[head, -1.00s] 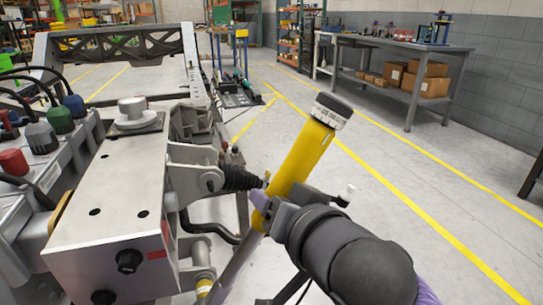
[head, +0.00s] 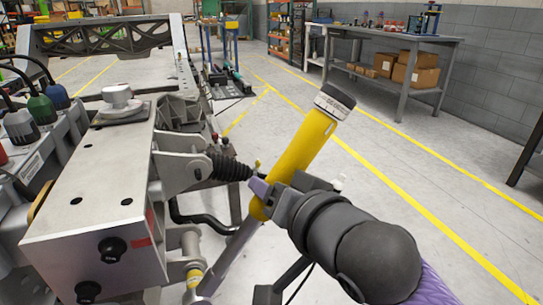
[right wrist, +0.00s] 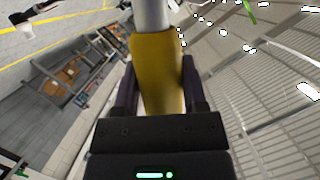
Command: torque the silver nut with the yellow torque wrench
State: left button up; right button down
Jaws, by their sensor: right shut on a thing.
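The yellow torque wrench (head: 306,147) is tilted in the head view, its black-and-silver end up and to the right. Its grey shaft (head: 237,247) runs down to the left beside the chassis. My right gripper (head: 264,197) is shut on the yellow handle near where the shaft begins. In the right wrist view the handle (right wrist: 157,70) sits between the dark fingers. A silver round fitting (head: 117,97) stands on top of the chassis block; I cannot tell whether it is the silver nut. The wrench is apart from it. My left gripper is not in view.
The grey chassis block (head: 100,180) fills the left, with black knobs on its front face. A black ribbed boot (head: 228,167) juts out close to the wrench. Several coloured caps line the far left. Open floor (head: 430,215) lies right, with a workbench (head: 395,35) behind.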

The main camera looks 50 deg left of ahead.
dwell(0.3)
jog(key=shift+w+f, duration=0.1)
jog(key=shift+w, duration=0.05)
jog(key=shift+w+d+f+m+b, duration=0.15)
jog(key=shift+w+f+m+b, duration=0.15)
jog(key=shift+b, duration=0.2)
jog(key=shift+r, duration=0.1)
